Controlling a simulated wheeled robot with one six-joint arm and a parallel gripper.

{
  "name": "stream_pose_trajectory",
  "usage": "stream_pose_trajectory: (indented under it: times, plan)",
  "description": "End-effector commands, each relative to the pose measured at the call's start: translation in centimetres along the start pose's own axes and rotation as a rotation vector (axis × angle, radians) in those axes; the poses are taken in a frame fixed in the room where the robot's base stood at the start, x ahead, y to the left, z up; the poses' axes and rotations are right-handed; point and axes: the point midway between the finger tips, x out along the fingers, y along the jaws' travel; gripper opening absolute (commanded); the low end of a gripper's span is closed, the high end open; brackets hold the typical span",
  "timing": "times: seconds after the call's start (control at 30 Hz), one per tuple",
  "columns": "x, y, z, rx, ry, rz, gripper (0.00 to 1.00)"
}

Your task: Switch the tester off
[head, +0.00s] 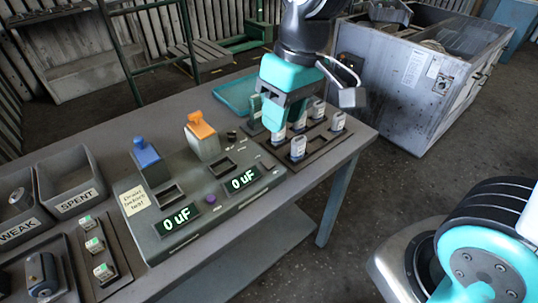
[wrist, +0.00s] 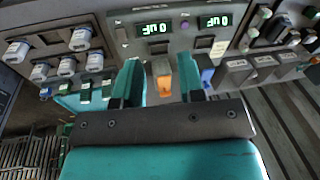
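The tester (head: 200,190) is a grey-green box on the bench. Its two lit displays, left (head: 178,221) and right (head: 241,180), both read 0 uF. A blue lever (head: 146,152) and an orange lever (head: 202,135) stand up at its back. A purple button (head: 211,199) sits between the displays, and a small dark knob (head: 231,136) is near the back right. I cannot tell which control is the power switch. My gripper (head: 276,122) is above the capacitor rack, right of the tester. In the wrist view its teal fingers (wrist: 160,82) are apart and empty; the orange lever (wrist: 162,80) shows beyond them.
The rack (head: 318,146) holds several pale capacitors. A teal tray (head: 236,93) lies behind the tester. Bins marked WEAK (head: 18,233) and SPENT (head: 77,203) stand at the left. A large grey metal housing (head: 400,85) stands on the floor behind the bench.

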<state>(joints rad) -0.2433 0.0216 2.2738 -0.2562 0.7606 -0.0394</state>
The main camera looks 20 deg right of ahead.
Motion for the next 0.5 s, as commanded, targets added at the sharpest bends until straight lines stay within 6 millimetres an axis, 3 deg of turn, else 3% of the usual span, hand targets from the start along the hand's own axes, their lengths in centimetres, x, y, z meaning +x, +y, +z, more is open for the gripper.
stream_pose_trajectory:
  times: [0.1,0.2,0.3,0.5]
  plan:
    - [2.3,3.8,-4.4,0.066,-0.046,0.075,0.36]
    - [4.0,6.3,-6.8,0.109,-0.073,0.127,0.36]
    - [5.1,7.8,-8.2,0.136,-0.089,0.158,0.36]
    - [7.0,8.9,-8.5,0.152,-0.099,0.174,0.36]
